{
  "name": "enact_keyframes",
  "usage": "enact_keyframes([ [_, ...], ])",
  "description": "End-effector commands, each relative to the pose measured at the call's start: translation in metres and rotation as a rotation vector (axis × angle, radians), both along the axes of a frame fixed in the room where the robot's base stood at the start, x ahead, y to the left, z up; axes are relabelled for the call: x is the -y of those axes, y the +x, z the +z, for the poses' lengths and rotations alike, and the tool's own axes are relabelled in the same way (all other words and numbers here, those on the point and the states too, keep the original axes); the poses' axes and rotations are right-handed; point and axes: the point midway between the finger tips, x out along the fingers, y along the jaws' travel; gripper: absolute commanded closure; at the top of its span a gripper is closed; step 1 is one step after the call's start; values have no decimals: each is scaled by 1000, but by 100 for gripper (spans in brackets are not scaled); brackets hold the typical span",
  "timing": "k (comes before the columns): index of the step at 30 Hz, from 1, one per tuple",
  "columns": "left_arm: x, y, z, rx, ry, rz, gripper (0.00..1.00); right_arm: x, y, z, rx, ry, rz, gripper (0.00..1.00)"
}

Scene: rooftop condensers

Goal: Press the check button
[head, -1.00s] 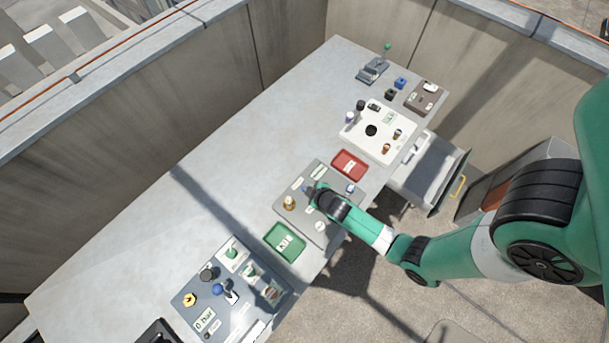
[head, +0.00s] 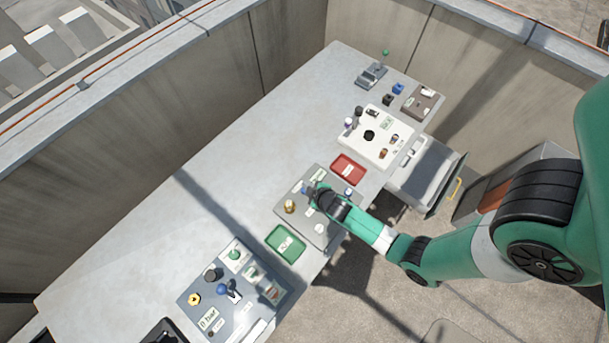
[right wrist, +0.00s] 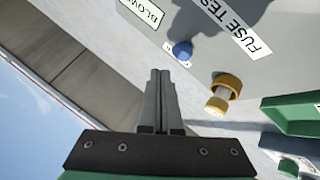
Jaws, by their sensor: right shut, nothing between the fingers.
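The grey fuse-test panel (head: 289,217) lies near the table's front edge, and my right gripper (head: 313,188) is over it. The right gripper (right wrist: 160,73) is shut and empty, fingers together, in the right wrist view. Just ahead and to the right of its tips is a blue round button (right wrist: 182,50) with a small label beside it. I cannot read the word "check" on it. The tips look apart from the button, though the gap is hard to judge. A brass cylindrical fitting (right wrist: 222,95) stands on the same panel. It also shows in the head view (head: 289,207).
A green tray (head: 302,254) and a red tray (head: 335,173) flank the panel. A blue-grey gauge panel (head: 190,302) lies at the near end, and a white panel (head: 352,142) beyond the red tray. The table's left half (head: 215,150) is clear.

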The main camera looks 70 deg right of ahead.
Motion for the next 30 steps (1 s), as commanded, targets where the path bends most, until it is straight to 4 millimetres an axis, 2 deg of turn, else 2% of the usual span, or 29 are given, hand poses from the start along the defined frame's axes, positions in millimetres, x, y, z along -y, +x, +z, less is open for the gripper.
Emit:
enact_keyframes([
  [1,0,0,11,0,0,0,55,0,0,11,0,0,0,100],
  [9,0,0,35,0,0,0,55,0,0,35,0,0,0,100],
  [30,0,0,33,0,0,0,55,0,0,34,0,0,0,100],
])
